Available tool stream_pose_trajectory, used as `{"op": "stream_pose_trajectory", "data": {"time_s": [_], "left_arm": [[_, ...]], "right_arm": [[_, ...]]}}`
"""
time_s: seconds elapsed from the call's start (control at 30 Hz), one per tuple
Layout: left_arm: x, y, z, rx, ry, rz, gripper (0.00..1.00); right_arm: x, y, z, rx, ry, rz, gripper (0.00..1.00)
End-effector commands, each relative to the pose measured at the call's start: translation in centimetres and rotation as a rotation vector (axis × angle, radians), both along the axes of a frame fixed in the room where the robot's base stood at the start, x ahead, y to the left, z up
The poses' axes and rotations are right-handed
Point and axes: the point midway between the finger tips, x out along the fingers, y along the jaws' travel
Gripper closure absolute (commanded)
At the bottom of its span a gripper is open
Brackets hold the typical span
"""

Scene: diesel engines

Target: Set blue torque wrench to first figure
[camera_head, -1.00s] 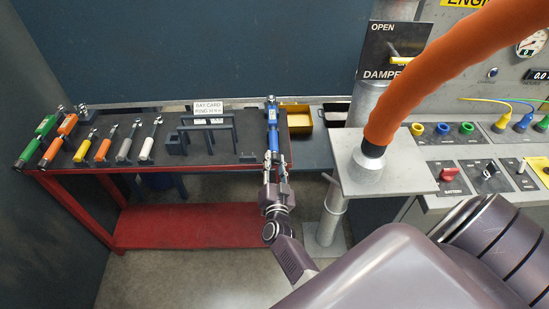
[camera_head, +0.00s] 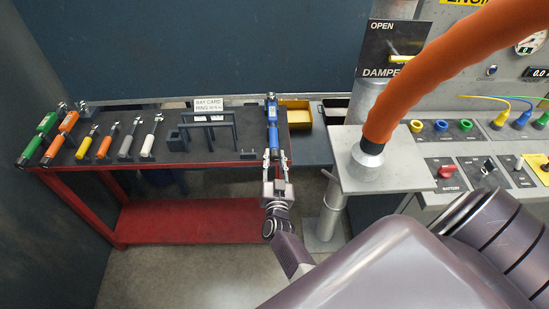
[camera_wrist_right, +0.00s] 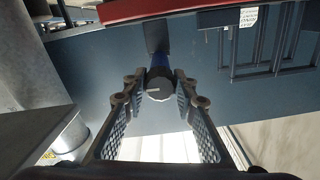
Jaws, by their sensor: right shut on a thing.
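The blue torque wrench (camera_head: 273,132) lies at the right end of the dark bench top, its handle toward me and its metal head at the back. My right gripper (camera_head: 274,160) is at the near end of its handle, with one finger on each side. The right wrist view shows the wrench's round dark end cap (camera_wrist_right: 159,86) with a pale mark, between the fingertips (camera_wrist_right: 159,92) of my gripper, which is shut on it. The scale figures are too small to read. My left gripper is not in view.
Orange (camera_head: 61,137), green, yellow, grey and white wrenches lie in a row at the bench's left. A dark rack (camera_head: 206,128) and card (camera_head: 208,104) stand mid-bench. A grey pedestal plate (camera_head: 340,172) with an orange hose (camera_head: 410,85) stands close on the right, before the control panel.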

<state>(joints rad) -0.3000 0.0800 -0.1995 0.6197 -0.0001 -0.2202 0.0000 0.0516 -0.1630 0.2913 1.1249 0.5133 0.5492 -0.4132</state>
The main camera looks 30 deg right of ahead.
Motion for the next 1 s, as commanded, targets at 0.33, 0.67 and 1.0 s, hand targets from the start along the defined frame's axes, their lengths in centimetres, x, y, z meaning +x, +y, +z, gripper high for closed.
{"op": "stream_pose_trajectory", "data": {"time_s": [0.33, 0.67, 1.0], "left_arm": [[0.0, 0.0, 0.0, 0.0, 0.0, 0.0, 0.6], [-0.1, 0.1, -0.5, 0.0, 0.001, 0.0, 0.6], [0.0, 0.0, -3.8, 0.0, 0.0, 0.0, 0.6]], "right_arm": [[0.0, 0.0, -0.1, 0.003, 0.001, 0.0, 0.56], [0.0, 0.0, -0.2, 0.064, -0.039, 0.0, 0.56], [0.0, 0.0, -0.5, 0.523, -0.322, 0.003, 0.56]]}}
